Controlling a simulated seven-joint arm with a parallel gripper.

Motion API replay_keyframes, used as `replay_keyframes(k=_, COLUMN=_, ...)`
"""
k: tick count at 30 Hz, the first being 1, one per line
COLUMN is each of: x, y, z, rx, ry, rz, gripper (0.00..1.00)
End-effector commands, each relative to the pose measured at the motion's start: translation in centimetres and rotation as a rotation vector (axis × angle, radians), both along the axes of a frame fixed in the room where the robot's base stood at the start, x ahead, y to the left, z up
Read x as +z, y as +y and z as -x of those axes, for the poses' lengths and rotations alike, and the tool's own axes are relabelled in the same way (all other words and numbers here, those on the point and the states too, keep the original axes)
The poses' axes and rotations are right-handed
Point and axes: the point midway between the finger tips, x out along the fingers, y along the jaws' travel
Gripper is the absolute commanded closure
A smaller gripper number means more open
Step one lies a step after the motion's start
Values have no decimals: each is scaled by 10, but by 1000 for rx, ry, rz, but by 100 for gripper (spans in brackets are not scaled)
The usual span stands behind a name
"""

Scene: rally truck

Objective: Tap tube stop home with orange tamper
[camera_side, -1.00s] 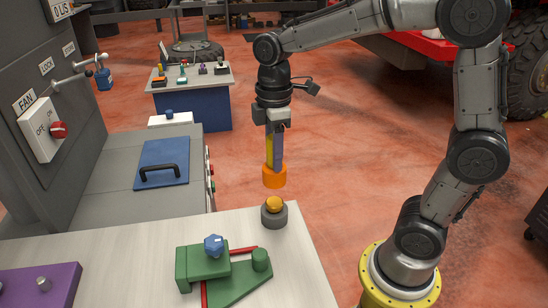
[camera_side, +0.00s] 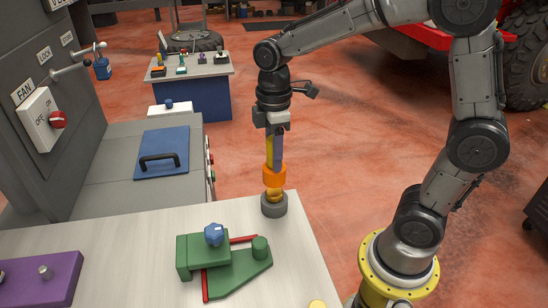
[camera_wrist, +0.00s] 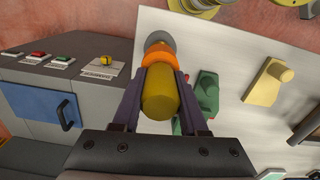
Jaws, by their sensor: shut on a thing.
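The orange tamper has an orange head (camera_side: 274,177) and a yellow handle (camera_side: 269,152). My gripper (camera_side: 275,158) is shut on the handle and holds the tamper upright, head down. In the wrist view, my gripper (camera_wrist: 158,84) has a dark finger on each side of the yellow handle (camera_wrist: 160,98), with the orange head (camera_wrist: 157,57) beyond. Directly below the head is the tube stop, a small yellow-orange piece (camera_side: 274,195) in a grey round holder (camera_side: 274,208) near the bench corner. The head looks to be on or just above the stop; I cannot tell whether they touch.
The pale bench (camera_side: 120,245) carries a green fixture (camera_side: 225,265) with a blue knob (camera_side: 214,234) and a purple block (camera_side: 40,280). A grey cabinet with a blue handled panel (camera_side: 163,152) stands at the left. Open floor lies right of the bench.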

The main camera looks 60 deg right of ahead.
Motion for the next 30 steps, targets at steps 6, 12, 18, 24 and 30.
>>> replay_keyframes(k=6, x=5, y=0, z=-1, rx=0, ry=-4, rz=0, gripper=100)
replay_keyframes(k=12, x=26, y=0, z=-1, rx=0, ry=-6, rz=0, gripper=100)
replay_keyframes(k=18, x=45, y=0, z=-1, rx=0, ry=-5, rz=0, gripper=100)
replay_keyframes(k=24, x=51, y=0, z=0, rx=0, ry=-2, rz=0, gripper=100)
replay_keyframes(k=30, x=50, y=0, z=-1, rx=-2, ry=-1, rz=0, gripper=100)
